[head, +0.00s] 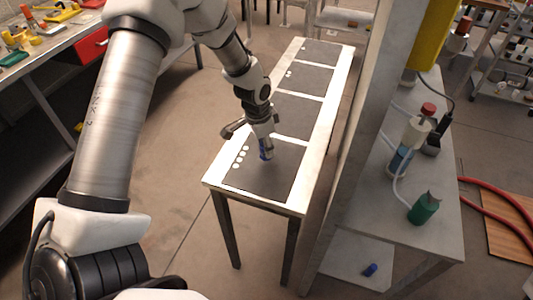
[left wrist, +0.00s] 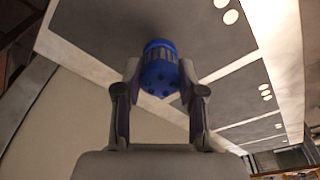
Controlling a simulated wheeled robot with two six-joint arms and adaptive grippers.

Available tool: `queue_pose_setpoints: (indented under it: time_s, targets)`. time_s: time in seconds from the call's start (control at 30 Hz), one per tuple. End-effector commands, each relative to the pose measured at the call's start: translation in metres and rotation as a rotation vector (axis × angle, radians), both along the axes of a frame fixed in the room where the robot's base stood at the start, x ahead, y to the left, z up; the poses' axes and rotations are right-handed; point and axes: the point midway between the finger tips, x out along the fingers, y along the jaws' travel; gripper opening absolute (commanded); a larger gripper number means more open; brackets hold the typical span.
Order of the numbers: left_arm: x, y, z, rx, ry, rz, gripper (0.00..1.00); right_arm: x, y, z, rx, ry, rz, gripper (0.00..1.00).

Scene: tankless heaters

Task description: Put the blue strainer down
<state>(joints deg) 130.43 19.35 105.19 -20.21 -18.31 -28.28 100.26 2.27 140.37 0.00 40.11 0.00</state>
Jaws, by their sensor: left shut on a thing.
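The blue strainer (left wrist: 160,68) is a small ribbed blue cylinder with holes in its end, held between the fingertips of my left gripper (left wrist: 160,90) in the left wrist view. The gripper is over the nearest dark panel of the long narrow table (head: 213,178). I cannot tell whether the strainer touches the panel. My right gripper is not in view.
A grey bench (head: 440,236) on the right holds a green container (head: 424,208) and a bottle with a red cap (head: 415,132). A blue item (head: 370,269) lies on its lower shelf. A tall upright panel (head: 345,150) stands between table and bench. The table's farther dark panels look clear.

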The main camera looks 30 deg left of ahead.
Motion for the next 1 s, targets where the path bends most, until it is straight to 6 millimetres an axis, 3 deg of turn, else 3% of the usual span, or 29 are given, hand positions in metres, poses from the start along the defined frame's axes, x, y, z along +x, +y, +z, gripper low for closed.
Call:
queue_pose_setpoints:
  time_s: [0.2,0.4,0.5,0.7,1.0]
  targets:
    - [-0.046,0.017,-0.001,-0.009,0.007,0.002,0.00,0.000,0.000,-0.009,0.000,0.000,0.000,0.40]
    - [-0.099,0.038,-0.001,-0.019,0.000,0.004,0.00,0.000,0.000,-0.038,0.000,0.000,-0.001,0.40]
    - [-0.120,0.048,0.006,-0.016,0.002,0.004,0.00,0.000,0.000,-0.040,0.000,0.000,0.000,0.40]
    - [-0.141,0.058,0.011,-0.009,0.007,0.001,0.00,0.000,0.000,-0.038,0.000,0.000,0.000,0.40]
    - [-0.146,0.060,0.011,-0.004,0.006,0.000,0.00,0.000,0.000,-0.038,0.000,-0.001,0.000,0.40]
